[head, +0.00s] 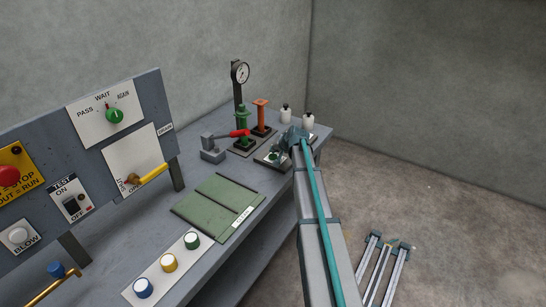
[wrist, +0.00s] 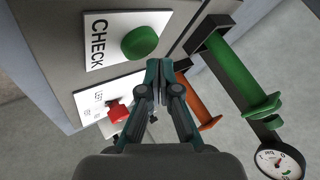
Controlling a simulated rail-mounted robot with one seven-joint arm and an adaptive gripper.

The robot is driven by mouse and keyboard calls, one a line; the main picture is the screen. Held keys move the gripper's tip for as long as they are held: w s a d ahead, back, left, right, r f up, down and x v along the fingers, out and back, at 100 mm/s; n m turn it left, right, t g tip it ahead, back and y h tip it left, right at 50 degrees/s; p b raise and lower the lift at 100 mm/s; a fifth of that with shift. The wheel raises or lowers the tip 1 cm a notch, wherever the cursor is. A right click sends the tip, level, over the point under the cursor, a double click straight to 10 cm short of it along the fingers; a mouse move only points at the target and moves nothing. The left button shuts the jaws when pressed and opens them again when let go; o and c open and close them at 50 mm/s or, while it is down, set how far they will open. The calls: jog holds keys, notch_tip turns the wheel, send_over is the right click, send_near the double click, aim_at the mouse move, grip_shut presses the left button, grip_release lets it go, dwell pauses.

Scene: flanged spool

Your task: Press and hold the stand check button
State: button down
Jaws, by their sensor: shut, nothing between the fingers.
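The green check button (wrist: 140,42) sits on a white plate lettered CHECK in the wrist view. A small green button (head: 273,156), apparently the same one, shows on a plate at the right end of the bench in the head view. My gripper (wrist: 157,72) is shut and empty, its fingertips just below and to the right of the button in the wrist view. I see no contact with the button. In the head view my gripper (head: 294,136) is close to the button, partly hidden by my arm.
A green flanged part (head: 242,122), an orange flanged part (head: 261,115) and a dial gauge (head: 240,72) stand behind. A red lever (head: 239,133) and two white bottles (head: 286,114) are nearby. A control panel (head: 90,140) stands left.

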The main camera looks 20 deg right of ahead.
aim_at(274, 156)
dwell(0.4)
jog(key=shift+f+b, duration=0.45)
jog(key=shift+f+b, duration=0.4)
jog(key=shift+f, duration=0.1)
dwell(0.7)
jog(key=shift+r, duration=0.15)
dwell(1.8)
jog(key=shift+r+p, duration=0.35)
jog(key=shift+r, duration=0.45)
jog(key=shift+r+p, duration=0.95)
jog(key=shift+r, duration=1.55)
dwell(0.4)
